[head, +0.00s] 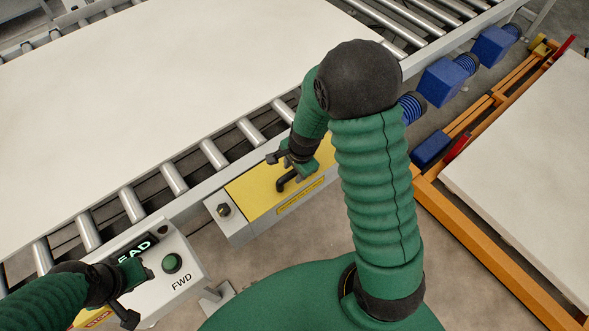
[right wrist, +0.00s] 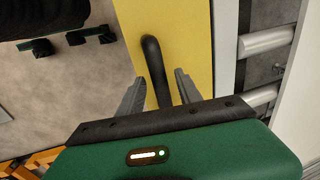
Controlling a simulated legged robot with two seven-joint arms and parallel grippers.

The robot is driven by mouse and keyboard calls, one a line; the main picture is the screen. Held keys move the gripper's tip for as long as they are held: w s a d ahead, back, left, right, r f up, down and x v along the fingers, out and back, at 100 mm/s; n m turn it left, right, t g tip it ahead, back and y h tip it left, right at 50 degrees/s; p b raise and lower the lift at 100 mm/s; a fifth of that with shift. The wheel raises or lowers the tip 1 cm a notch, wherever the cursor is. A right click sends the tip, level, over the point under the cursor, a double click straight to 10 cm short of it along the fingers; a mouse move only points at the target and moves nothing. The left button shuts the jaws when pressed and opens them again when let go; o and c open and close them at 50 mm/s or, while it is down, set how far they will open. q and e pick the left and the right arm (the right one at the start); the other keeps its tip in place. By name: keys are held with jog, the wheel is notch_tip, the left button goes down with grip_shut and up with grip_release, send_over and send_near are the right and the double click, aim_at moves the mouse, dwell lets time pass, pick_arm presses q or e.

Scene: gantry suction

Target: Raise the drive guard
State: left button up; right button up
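The drive guard (head: 248,192) is a yellow panel on the grey housing beside the roller conveyor. It lies flat and fills the middle of the right wrist view (right wrist: 190,35). A black bent handle (head: 287,181) stands on it. My right gripper (head: 290,168) is at the handle. In the right wrist view the handle (right wrist: 154,62) stands between the two fingers, with gaps visible on both sides. My left gripper (head: 130,291) is open and empty over the control box, left of its green button.
The control box (head: 190,284) carries a green FWD button (head: 172,263) and a partly hidden display. A large pale board (head: 170,80) lies on the conveyor rollers. Blue motors (head: 440,82) line the conveyor edge. An orange frame (head: 480,232) with a pale slab stands at right.

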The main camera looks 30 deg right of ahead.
jog(key=c, duration=0.5)
jog(key=shift+d, duration=0.4)
grip_shut()
jog(key=shift+w, duration=0.15)
